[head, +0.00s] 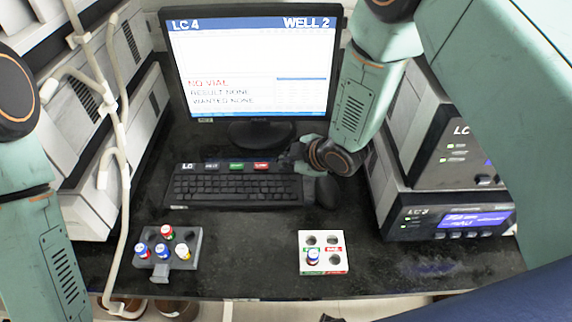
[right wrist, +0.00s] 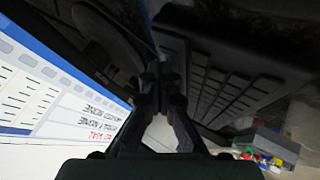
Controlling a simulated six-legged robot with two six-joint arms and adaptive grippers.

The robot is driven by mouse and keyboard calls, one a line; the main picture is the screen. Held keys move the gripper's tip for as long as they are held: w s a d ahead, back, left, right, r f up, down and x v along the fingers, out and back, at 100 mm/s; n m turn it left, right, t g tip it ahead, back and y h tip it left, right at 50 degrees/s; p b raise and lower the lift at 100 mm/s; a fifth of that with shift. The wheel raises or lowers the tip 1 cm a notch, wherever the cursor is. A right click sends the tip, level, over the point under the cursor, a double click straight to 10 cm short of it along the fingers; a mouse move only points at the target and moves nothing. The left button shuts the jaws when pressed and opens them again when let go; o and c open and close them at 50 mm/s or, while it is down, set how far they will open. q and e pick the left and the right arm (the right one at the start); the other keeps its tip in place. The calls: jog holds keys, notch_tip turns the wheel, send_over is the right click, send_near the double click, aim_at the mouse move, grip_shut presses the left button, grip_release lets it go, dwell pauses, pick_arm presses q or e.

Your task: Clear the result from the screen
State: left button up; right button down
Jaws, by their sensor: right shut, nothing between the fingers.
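The screen (head: 250,65) stands at the back of the bench. It reads LC 4, WELL 2, NO VIAL in red, RESULT NONE and WANTED NONE. It also shows at the left of the right wrist view (right wrist: 50,95). The keyboard (head: 235,188) lies in front of it, with a strip of labelled keys along its back edge, among them a green key (head: 237,166) and a red key (head: 261,166). My right gripper (head: 287,157) is shut and empty, just right of the red key; contact cannot be told. It also shows in the right wrist view (right wrist: 160,80). My left gripper is out of view.
A grey rack (head: 187,264) with several capped vials sits at front left. A white rack (head: 337,240) with a blue-capped vial sits at front centre. A mouse (head: 326,192) lies beside the keyboard. Instrument boxes (head: 440,215) stand at right.

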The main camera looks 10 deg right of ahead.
jog(key=shift+d+r+p, duration=0.1)
jog(key=shift+r+p, duration=0.65)
jog(key=shift+r, duration=0.15)
notch_tip(320, 180, up, 5)
jog(key=p, duration=0.4)
dwell(0.9)
notch_tip(320, 180, up, 10)
jog(key=p, duration=1)
send_over(288, 169)
